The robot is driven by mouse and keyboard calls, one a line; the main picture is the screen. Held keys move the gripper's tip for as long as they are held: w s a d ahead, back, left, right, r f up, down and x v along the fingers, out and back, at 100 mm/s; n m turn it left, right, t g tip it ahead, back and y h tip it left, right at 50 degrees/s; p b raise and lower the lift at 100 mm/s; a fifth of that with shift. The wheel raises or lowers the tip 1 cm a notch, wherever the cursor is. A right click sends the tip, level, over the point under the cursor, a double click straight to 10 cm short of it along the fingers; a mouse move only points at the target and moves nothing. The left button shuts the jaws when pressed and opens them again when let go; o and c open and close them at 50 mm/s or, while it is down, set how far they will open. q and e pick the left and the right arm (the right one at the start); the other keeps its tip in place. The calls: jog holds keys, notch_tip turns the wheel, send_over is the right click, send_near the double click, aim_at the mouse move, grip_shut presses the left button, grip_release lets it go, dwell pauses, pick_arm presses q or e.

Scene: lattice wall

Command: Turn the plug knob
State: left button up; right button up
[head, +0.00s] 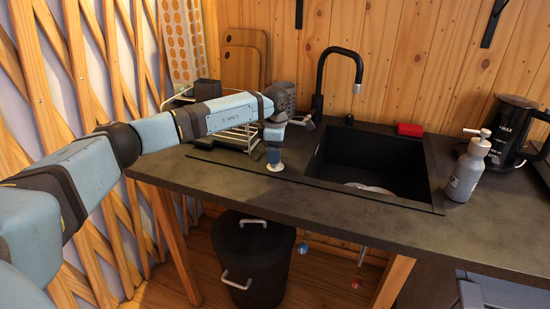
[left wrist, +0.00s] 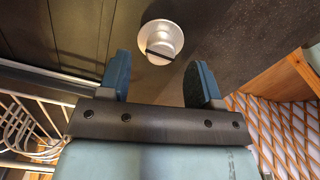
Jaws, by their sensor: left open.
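The plug knob (head: 275,167) is a small pale round piece on the dark counter, just left of the sink. In the left wrist view the knob (left wrist: 161,38) is a silvery round cup with a dark bar slanting across it. My left gripper (head: 273,154) points down over the knob in the head view and partly covers it. In the left wrist view my left gripper (left wrist: 158,66) has its two blue fingers wide apart. The knob shows between and beyond the fingertips, and neither finger visibly touches it. My right gripper is in neither view.
The black sink (head: 372,160) with a tall black faucet (head: 322,75) lies to the right. A wire dish rack (head: 235,138) stands behind my left arm. A grey soap bottle (head: 466,172) and black kettle (head: 510,130) stand farther right. The counter's front is clear.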

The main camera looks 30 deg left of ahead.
pick_arm(q)
notch_tip(320, 180, up, 11)
dwell(0.3)
dwell(0.5)
